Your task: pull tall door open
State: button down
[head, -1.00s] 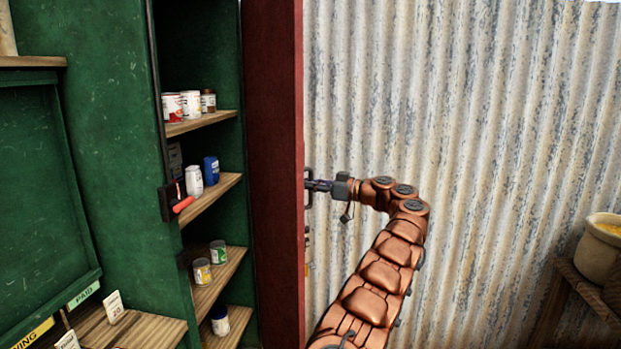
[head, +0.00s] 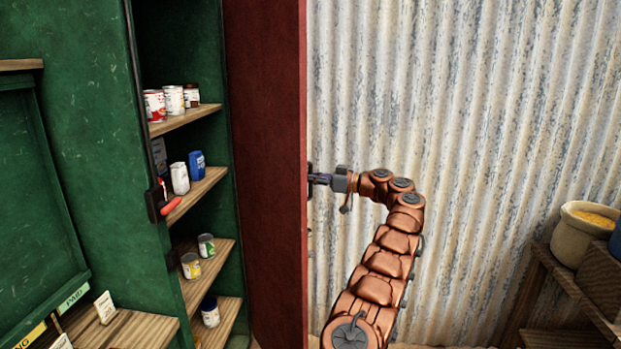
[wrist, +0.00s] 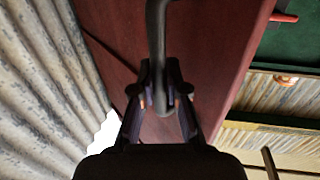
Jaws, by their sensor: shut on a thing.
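The tall door (head: 264,160) is dark red and stands swung out from the green cabinet, with its shelves showing in the head view. The door also fills the middle of the wrist view (wrist: 205,50). Its dark bar handle (wrist: 157,40) runs between my fingers in the wrist view. My gripper (head: 318,179) is at the door's outer edge, shut on the handle; its fingers also show in the wrist view (wrist: 160,98). In the head view the handle is mostly hidden by the door edge and the fingers.
The green cabinet's wooden shelves (head: 205,185) hold several cans and bottles. A red-handled latch (head: 160,203) is on the cabinet's left side. A corrugated metal wall (head: 480,110) stands behind my arm. A pot (head: 583,235) sits on a wooden stand at right.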

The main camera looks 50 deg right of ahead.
jog(key=c, duration=1.2)
grip_release()
jog(key=v, duration=1.2)
jog(key=shift+c, duration=0.2)
